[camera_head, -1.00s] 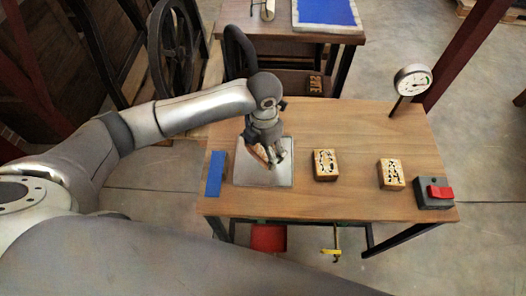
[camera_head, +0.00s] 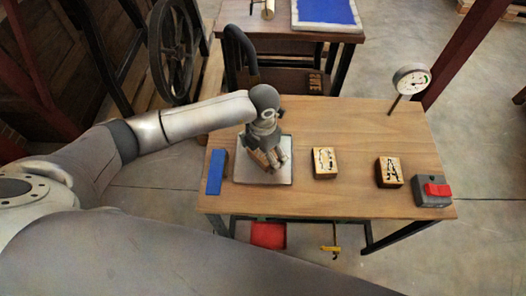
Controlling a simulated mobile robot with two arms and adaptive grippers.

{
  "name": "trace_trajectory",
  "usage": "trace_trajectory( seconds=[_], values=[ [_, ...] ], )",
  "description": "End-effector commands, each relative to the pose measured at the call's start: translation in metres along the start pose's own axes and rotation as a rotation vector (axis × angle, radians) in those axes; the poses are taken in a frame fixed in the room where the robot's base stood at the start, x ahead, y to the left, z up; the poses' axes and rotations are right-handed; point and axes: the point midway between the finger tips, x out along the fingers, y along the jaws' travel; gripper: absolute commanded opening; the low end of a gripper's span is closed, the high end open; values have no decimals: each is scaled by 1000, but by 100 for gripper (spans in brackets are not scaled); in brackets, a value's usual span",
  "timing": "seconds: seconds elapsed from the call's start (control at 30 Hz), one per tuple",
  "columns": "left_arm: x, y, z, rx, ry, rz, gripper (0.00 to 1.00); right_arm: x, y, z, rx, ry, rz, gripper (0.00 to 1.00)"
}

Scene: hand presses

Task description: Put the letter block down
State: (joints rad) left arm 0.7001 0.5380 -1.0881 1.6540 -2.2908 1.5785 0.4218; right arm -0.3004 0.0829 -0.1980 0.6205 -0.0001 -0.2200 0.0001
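My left gripper (camera_head: 267,159) points down over the pale square plate (camera_head: 245,177) at the left of the wooden table. It is shut on a tan wooden letter block (camera_head: 257,159), mostly hidden by the fingers. The block's letter is not visible, and I cannot tell whether it touches the plate. Two more wooden letter blocks with dark marks lie on the table, one in the middle (camera_head: 325,163) and one farther right (camera_head: 389,172). My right gripper is not in view.
A blue block (camera_head: 216,172) lies left of the plate. A grey box with a red switch (camera_head: 433,190) sits at the right front corner. A dial gauge (camera_head: 411,79) stands at the back right. Bare tabletop (camera_head: 345,120) lies behind the blocks.

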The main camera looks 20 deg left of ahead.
Motion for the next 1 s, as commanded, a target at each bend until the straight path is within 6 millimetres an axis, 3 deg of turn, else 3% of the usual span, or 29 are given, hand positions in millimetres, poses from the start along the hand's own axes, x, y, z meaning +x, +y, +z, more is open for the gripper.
trace_trajectory(
  seconds=[0.37, 0.8, 1.0],
  values=[
    [-7, 0, 1, 0, -2, 0, 97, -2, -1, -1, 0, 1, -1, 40],
    [-94, 0, 1, 0, -5, 2, 97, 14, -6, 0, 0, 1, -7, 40],
    [-118, 0, 0, -1, -1, 1, 97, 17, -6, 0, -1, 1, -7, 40]
  ],
)
